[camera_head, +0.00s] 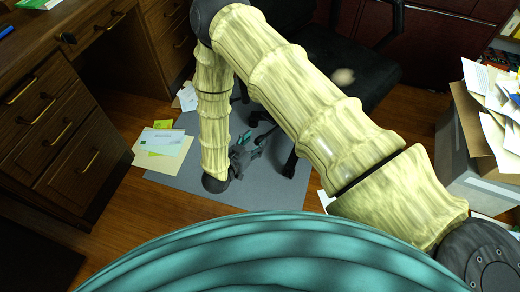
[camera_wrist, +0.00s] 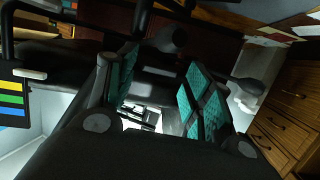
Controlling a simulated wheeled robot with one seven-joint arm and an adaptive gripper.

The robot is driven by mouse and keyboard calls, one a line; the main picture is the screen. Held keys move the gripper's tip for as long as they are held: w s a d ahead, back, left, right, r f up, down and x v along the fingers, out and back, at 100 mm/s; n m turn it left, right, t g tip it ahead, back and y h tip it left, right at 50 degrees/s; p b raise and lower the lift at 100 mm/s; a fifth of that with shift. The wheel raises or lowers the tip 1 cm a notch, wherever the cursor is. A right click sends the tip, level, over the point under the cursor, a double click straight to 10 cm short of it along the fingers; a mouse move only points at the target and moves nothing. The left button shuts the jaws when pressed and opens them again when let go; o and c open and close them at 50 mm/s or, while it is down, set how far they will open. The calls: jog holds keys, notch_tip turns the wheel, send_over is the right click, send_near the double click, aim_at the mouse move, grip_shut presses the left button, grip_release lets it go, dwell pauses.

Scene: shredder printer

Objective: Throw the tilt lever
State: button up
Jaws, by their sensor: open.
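The black office chair (camera_head: 320,50) stands in the kneehole area beyond my arm, and its underside fills much of the wrist view. A dark knob-ended lever (camera_wrist: 168,40) shows there, just beyond my fingertips and near the middle. A second dark rounded end (camera_wrist: 247,86) lies to the right, outside the right finger. I cannot tell which is the tilt lever. My gripper (camera_wrist: 160,78) is open, with teal pads apart and nothing clearly between them. In the head view my gripper (camera_head: 258,142) is low beside the chair base. The levers are hidden in that view.
A wooden desk with drawers (camera_head: 70,140) stands at left. Papers (camera_head: 163,143) lie on the grey mat (camera_head: 262,193). A box heaped with papers (camera_head: 470,150) stands at right. A chair leg (camera_head: 290,163) is close to my gripper.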

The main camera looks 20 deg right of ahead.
aim_at(256, 143)
jog(key=s+a+f+m+g+h+b, duration=0.1)
jog(key=a+f+m+g+h+b, duration=0.1)
jog(key=a+f+m+h+b, duration=0.5)
jog(key=w+d+n+b, duration=0.1)
jog(key=d+b, duration=0.1)
jog(key=d, duration=0.1)
jog(key=w+d+r+y+b, duration=0.1)
jog(key=d, duration=0.2)
jog(key=w+d+r+n+y+b, duration=0.1)
jog(key=d+b, duration=0.1)
jog(key=shift+w+d+r+n+b, duration=0.15)
jog(key=shift+w+d+n+b, duration=0.15)
jog(key=shift+w+d+b, duration=0.1)
jog(key=shift+x, duration=0.9)
jog(key=shift+s+r, duration=0.1)
jog(key=shift+c, duration=0.3)
grip_shut()
